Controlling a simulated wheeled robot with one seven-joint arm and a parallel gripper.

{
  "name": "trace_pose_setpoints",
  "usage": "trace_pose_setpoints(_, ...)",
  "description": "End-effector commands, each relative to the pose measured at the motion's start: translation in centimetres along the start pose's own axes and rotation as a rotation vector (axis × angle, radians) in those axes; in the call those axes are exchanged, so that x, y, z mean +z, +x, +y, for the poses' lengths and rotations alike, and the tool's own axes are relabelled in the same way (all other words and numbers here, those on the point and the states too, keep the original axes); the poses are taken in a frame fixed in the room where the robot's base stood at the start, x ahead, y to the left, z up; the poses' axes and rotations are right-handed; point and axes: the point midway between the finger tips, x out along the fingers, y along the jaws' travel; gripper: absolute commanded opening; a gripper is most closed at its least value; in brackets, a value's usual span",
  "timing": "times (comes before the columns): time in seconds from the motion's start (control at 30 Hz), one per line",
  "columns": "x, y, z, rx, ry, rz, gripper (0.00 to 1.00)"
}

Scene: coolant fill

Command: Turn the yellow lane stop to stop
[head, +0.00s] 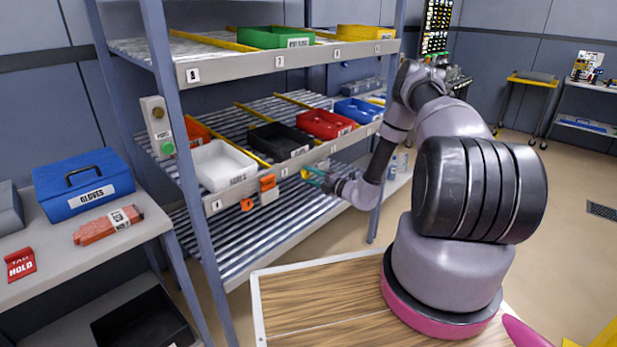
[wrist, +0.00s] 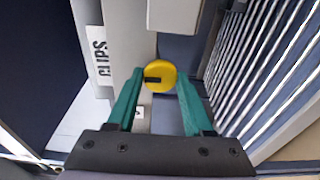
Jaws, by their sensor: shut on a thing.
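The yellow lane stop (wrist: 161,76) is a round yellow knob with a dark bar on its face, on the front rail of the middle shelf in the wrist view. It also shows small in the head view (head: 304,174). My gripper (wrist: 160,80) has its green fingers on either side of the knob and is shut on it. In the head view my gripper (head: 314,176) reaches the rail from the right, and its fingers partly hide the knob. The knob's exact angle against any stop mark cannot be read.
An orange lane stop (head: 268,188) sits on the same rail to the left. White (head: 220,165), black (head: 279,141), red (head: 326,124) and blue (head: 358,110) bins stand on the middle shelf. A shelf post (head: 190,180) stands at the left.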

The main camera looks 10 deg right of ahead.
Motion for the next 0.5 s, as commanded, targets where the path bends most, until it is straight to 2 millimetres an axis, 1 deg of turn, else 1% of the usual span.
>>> trace_pose_setpoints(0.47,0.09,-0.06,0.01,0.001,0.014,-0.001,0.0)
trace_pose_setpoints(0.5,0.08,-0.07,0.0,0.001,0.013,-0.001,0.67)
